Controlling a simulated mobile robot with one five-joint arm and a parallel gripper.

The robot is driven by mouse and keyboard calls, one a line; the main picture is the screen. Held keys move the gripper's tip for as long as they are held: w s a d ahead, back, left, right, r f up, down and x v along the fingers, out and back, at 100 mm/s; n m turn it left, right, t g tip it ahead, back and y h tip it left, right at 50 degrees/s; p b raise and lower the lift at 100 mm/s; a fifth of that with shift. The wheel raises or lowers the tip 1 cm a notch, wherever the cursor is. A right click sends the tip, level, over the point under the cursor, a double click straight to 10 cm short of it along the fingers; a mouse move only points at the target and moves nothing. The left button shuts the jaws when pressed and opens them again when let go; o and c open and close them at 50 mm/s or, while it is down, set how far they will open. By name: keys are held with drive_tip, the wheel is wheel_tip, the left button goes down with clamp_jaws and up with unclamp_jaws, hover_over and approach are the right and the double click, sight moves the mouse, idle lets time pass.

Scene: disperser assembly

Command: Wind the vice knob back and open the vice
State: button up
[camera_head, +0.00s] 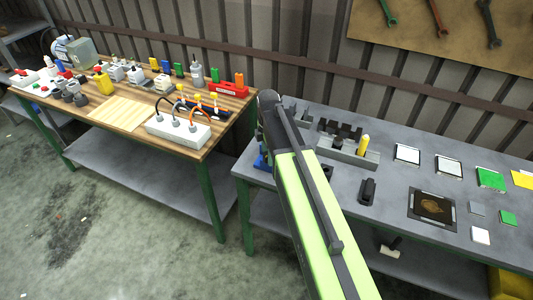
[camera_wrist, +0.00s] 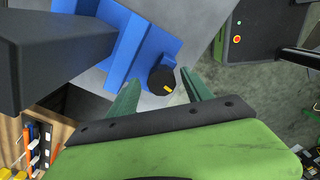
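The blue vice (camera_wrist: 150,45) is at the upper left of the wrist view, fixed at the edge of the grey table. Its round black knob (camera_wrist: 161,78), with a small yellow mark, faces my gripper. My gripper (camera_wrist: 160,80) shows two green fingers, spread apart, one on each side of the knob. A gap shows between the knob and the right finger; I cannot tell whether the left finger touches it. In the head view only a bit of the blue vice (camera_head: 262,160) shows beside my arm, which hides the knob and the fingers. I cannot tell how wide the jaws stand.
The grey table (camera_head: 390,190) carries a grey block with a yellow piece (camera_head: 363,145), a black part (camera_head: 367,191) and several flat plates. A wooden table (camera_head: 118,110) with bottles and a white power strip (camera_head: 178,131) stands left. A floor gap separates the tables.

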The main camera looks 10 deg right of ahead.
wheel_tip(320, 180, up, 18)
drive_tip(key=p, duration=1.7)
drive_tip(key=shift+f, duration=0.25)
